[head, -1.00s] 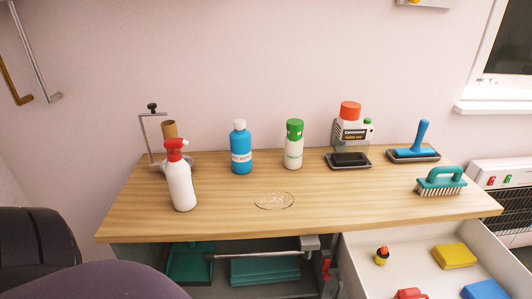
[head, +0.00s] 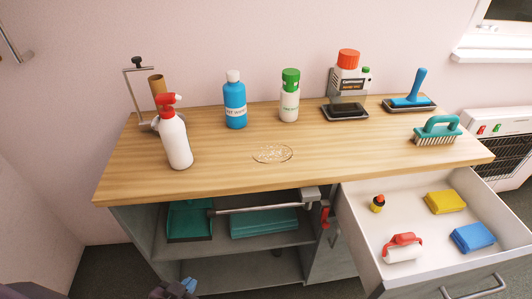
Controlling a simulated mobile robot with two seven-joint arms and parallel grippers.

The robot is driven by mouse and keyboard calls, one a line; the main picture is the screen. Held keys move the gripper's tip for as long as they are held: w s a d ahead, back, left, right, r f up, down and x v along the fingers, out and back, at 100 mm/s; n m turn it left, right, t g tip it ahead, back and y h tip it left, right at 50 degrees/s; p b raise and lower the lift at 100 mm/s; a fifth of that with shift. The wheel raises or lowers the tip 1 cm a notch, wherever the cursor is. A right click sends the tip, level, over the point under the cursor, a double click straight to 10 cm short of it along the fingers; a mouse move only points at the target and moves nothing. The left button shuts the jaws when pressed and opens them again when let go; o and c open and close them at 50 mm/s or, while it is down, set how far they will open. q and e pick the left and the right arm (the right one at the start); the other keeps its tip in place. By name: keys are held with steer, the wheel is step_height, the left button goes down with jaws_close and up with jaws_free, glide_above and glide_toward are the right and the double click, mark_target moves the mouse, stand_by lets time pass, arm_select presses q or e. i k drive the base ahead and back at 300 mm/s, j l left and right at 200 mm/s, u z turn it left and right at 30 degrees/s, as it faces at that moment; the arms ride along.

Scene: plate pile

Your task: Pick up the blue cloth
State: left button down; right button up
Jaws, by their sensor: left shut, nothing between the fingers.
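The blue cloth (head: 473,237) is a small folded pad lying in the open white drawer (head: 382,262), towards its right side. A yellow folded cloth (head: 445,201) lies just behind it. My left gripper (head: 180,289) shows only in part at the bottom edge, left of centre, dark with light blue parts. It is shut and empty, low in front of the cabinet and far to the left of the blue cloth. My right gripper is not in view.
The drawer also holds a red-and-white item (head: 403,248) and a small dark bottle with a red cap (head: 377,203). The wooden worktop (head: 220,180) above carries bottles, brushes and a spill (head: 273,153). A dustpan (head: 190,220) sits on the shelf.

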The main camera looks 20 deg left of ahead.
mark_target(470, 238)
steer(key=l+u, duration=0.2)
steer(key=l, duration=0.25)
steer(key=l+u, duration=0.2)
steer(key=l, duration=0.25)
steer(key=l+u, duration=0.25)
steer(key=l, duration=0.2)
steer(key=k+l+u, duration=0.2)
steer(key=l, duration=0.2)
steer(key=l+u, duration=0.2)
steer(key=l, duration=0.25)
steer(key=k+l+u, duration=0.2)
steer(key=l, duration=0.2)
steer(key=i, duration=0.1)
